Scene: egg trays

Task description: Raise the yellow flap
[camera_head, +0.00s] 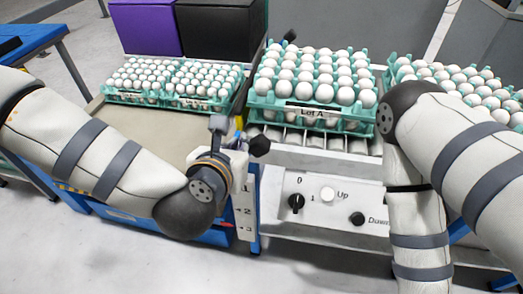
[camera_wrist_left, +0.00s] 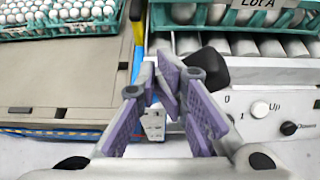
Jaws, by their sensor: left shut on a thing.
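A black knob (camera_head: 259,146) sticks out just right of my left gripper (camera_head: 240,152). In the left wrist view the purple-padded fingers (camera_wrist_left: 162,82) are close together, with the black knob (camera_wrist_left: 214,70) behind the right one. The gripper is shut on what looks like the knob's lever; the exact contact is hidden. My right gripper is out of view.
A post marked 1, 2, 3 (camera_head: 245,212) stands below the left gripper. A control panel (camera_head: 330,213) with knobs is on its right. Egg trays stand on the left table (camera_head: 150,128) and on the conveyor (camera_head: 350,146). The table's front is clear.

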